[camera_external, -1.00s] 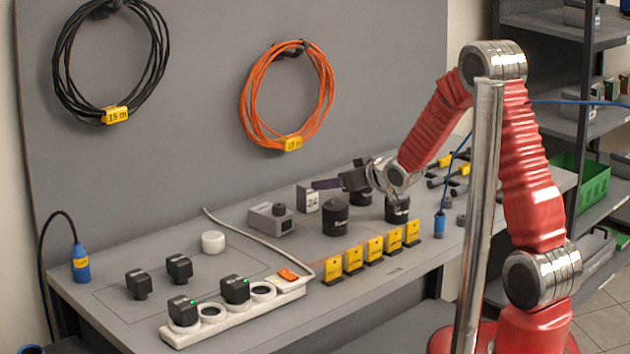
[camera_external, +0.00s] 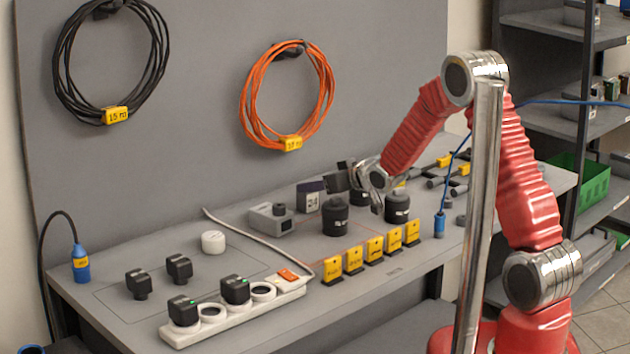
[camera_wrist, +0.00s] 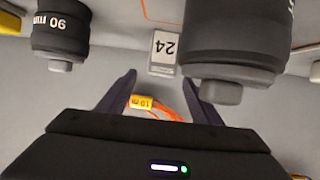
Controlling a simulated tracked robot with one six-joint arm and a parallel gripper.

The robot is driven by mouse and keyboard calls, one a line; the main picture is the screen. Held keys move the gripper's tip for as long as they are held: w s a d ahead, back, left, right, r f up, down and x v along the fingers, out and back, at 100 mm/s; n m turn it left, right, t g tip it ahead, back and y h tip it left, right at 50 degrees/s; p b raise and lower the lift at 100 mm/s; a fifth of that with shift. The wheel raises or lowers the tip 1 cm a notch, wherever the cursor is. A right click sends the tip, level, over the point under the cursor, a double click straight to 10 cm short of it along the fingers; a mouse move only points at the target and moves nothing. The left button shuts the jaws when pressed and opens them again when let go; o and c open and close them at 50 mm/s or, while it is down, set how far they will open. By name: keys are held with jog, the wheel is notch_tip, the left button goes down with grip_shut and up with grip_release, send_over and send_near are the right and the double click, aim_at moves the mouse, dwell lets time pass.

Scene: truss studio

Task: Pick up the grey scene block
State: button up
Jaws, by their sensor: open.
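The grey scene block (camera_external: 309,203) stands upright on the bench, with a pale label. In the wrist view the block (camera_wrist: 163,51) is at the upper middle, and its "24" label reads upside down. My gripper (camera_external: 313,186) reaches in from the right, and its dark fingers overlap the top of the block in the external view. In the wrist view my gripper (camera_wrist: 160,80) is open, with one finger on each side and the block ahead between the tips. No contact shows, and the exact gap is hard to tell.
A black lens cylinder (camera_external: 336,221) stands just in front of the block, and another (camera_external: 397,208) stands to the right. A grey box with a black knob (camera_external: 270,219) is close on the left. Yellow tags (camera_external: 354,259) line the front. A power strip (camera_external: 233,312) lies at front left.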

jog(key=shift+f+x, duration=0.2)
jog(key=shift+x, duration=2.2)
jog(key=shift+c, duration=0.3)
jog(key=c, duration=1.1)
jog(key=shift+r, duration=0.2)
notch_tip(320, 180, up, 10)
jog(key=shift+f, duration=0.1)
